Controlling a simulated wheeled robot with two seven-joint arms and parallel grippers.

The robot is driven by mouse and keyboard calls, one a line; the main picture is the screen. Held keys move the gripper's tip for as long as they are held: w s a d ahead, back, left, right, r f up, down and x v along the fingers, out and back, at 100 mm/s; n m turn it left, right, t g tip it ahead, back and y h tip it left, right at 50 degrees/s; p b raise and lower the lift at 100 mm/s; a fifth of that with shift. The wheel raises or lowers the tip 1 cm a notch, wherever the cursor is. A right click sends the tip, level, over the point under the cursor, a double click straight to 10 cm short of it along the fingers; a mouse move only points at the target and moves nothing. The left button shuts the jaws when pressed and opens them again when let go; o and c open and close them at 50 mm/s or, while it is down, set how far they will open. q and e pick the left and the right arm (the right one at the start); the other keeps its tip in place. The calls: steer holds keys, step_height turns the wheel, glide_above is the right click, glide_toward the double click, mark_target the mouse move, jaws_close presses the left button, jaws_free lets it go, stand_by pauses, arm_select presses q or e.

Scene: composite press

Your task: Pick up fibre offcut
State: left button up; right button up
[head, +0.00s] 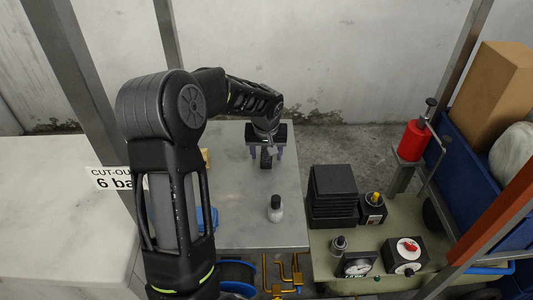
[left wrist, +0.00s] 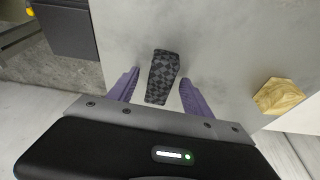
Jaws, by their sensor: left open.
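The fibre offcut (left wrist: 163,77) is a dark, checkered-weave piece on the grey metal table (left wrist: 220,40). In the left wrist view it lies between the two purple fingers of my left gripper (left wrist: 158,90), with a gap on each side. In the head view my left gripper (head: 266,155) points down at the far part of the table, and the dark offcut (head: 266,160) shows between its fingers. The gripper is open and holds nothing. My right gripper is in neither view.
A yellowish block (left wrist: 278,96) lies beside the gripper. Right of the table are a black stacked block (head: 333,195), gauges and a red cylinder (head: 413,141). A blue item (head: 207,219) is partly hidden by my arm.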

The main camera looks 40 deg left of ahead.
arm_select(q)
steer(key=shift+c, duration=0.5)
jaws_close()
stand_by(0.6)
